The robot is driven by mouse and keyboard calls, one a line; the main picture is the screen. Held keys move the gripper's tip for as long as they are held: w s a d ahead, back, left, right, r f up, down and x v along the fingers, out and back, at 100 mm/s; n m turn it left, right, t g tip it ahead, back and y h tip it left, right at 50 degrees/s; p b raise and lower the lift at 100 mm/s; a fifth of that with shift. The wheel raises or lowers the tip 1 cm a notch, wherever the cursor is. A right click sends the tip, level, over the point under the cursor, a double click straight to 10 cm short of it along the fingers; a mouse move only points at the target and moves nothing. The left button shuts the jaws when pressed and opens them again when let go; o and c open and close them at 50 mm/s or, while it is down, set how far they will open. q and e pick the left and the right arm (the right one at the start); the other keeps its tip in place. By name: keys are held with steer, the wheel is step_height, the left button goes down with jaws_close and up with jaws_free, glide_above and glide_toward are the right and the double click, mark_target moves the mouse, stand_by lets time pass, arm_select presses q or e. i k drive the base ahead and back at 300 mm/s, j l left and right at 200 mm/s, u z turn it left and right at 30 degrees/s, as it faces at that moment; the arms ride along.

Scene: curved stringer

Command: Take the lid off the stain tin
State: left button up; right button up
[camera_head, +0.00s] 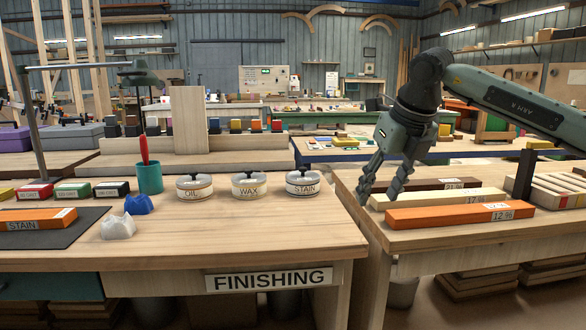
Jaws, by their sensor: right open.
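The stain tin (302,186) is a short round tin with STAIN on its side. It stands upright near the right end of the finishing bench (250,236), right of the wax tin (249,187) and the oil tin (194,189). Its lid (302,176) is on, with a dark knob on top. My right gripper (380,196) is open and empty, pointing down to the right of the stain tin and apart from it. It is over the left end of the neighbouring bench with the boards. My left gripper is not in view.
A teal cup (149,177) with a red-handled tool stands left of the tins. A blue piece (138,204) and a white piece (118,227) lie in front of it. An orange board (459,214) lies on the right bench. The finishing bench's front right is clear.

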mark_target(302, 175)
steer(key=i+j, duration=0.15)
steer(key=i, duration=0.25)
steer(key=i+j, duration=0.15)
steer(key=i, duration=0.25)
steer(key=i+j, duration=0.15)
steer(key=i, duration=0.25)
